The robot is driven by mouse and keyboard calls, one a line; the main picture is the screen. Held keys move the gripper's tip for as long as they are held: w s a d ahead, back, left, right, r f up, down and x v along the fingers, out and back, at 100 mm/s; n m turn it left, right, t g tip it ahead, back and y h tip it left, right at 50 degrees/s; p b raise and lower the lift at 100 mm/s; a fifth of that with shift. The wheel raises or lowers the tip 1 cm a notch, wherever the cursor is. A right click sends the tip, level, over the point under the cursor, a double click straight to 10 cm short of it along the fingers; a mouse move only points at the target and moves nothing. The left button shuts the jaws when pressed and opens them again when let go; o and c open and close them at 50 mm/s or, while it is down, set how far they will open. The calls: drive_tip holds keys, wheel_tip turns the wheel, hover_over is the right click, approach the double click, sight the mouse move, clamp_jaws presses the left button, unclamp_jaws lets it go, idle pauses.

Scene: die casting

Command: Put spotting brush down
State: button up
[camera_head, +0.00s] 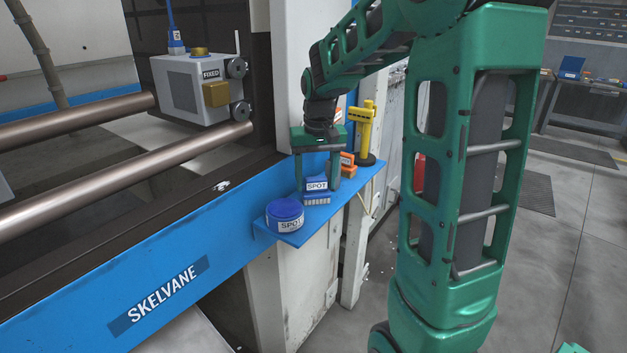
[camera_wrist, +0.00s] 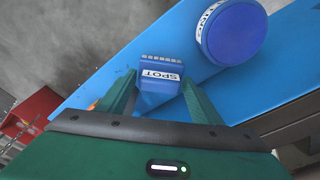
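The spotting brush (camera_head: 316,187) is a blue block labelled SPOT with pale bristles underneath. It sits upright, bristles down, at the blue shelf (camera_head: 345,205); whether the bristles touch it is hard to tell. My gripper (camera_head: 318,182) points down with one finger on each side of the brush. In the wrist view the brush (camera_wrist: 160,77) lies between the green fingertips (camera_wrist: 158,88), with narrow gaps seeming to show beside it, so the gripper looks slightly open.
A round blue SPOT tin (camera_head: 285,215) stands on the shelf's near end; it also shows in the wrist view (camera_wrist: 234,32). Behind the gripper are an orange block (camera_head: 347,165) and a yellow tool (camera_head: 365,130) on a dark base. The blue SKELVANE beam (camera_head: 200,265) borders the shelf.

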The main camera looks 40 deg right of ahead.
sight(317, 193)
drive_tip(key=shift+r, duration=0.1)
wheel_tip(317, 193, up, 12)
drive_tip(key=s, duration=0.1)
drive_tip(key=s+a+f, duration=0.1)
drive_tip(key=s+f, duration=0.4)
drive_tip(key=s, duration=0.4)
drive_tip(key=s+f+m, duration=0.1)
drive_tip(key=s+f, duration=0.3)
drive_tip(key=s, duration=0.5)
drive_tip(key=s+a+f+g, duration=0.1)
drive_tip(key=s+f, duration=0.4)
drive_tip(key=s, duration=0.4)
drive_tip(key=shift+s+a+f+y, duration=0.3)
drive_tip(key=shift+s+y, duration=0.05)
drive_tip(key=shift+y, duration=0.05)
drive_tip(key=shift+c, duration=0.2)
